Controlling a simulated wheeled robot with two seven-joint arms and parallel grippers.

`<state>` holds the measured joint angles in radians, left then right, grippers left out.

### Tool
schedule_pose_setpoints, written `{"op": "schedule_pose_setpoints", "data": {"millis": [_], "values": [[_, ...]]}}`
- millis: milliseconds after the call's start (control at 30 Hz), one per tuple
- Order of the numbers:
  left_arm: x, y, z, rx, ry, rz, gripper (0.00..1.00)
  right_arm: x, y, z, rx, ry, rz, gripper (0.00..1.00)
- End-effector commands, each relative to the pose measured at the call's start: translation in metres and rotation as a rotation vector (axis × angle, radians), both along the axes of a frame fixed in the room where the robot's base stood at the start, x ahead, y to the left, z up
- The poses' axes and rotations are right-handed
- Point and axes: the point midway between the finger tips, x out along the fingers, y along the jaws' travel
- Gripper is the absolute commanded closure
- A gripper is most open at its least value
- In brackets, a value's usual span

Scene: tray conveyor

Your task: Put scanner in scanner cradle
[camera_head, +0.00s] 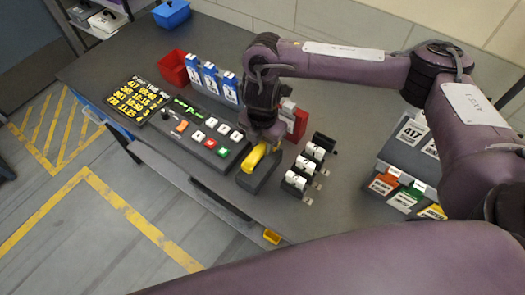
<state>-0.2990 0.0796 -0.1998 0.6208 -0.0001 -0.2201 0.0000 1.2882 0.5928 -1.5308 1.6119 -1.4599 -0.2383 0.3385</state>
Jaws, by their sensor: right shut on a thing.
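The yellow scanner (255,157) is at the front middle of the dark counter. My right gripper (266,138) reaches down from above and is shut on it, covering its upper end. The dark scanner cradle (264,178) stands directly below and beside the scanner, close to the counter's front edge. The scanner's lower part overlaps the cradle in this view; I cannot tell whether it is seated in it or just above it. My left gripper is not in view.
A button panel (206,141) lies left of the cradle, with blue-and-white holders (210,80) behind it. Several white rolls (303,170) on dark holders stand close to its right. A red bin (173,67) is farther back.

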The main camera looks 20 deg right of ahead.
Motion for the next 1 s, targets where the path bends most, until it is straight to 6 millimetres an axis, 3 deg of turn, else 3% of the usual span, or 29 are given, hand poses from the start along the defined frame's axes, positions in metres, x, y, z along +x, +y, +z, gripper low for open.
{"op": "schedule_pose_setpoints", "data": {"millis": [333,767,800,933,1000], "values": [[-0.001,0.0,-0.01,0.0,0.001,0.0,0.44,0.0,0.0,-0.04,0.002,0.001,-0.001,0.99],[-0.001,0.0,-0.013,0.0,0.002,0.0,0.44,0.0,0.0,-0.046,0.0,-0.001,-0.001,0.99],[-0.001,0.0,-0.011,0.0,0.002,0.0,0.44,0.0,0.0,-0.045,-0.001,-0.001,-0.001,0.64],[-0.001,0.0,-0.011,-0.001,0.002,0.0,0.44,0.0,0.0,-0.045,-0.001,-0.001,-0.001,0.48],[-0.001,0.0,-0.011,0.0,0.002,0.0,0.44,0.0,0.0,-0.045,0.0,0.0,-0.001,0.48]]}}
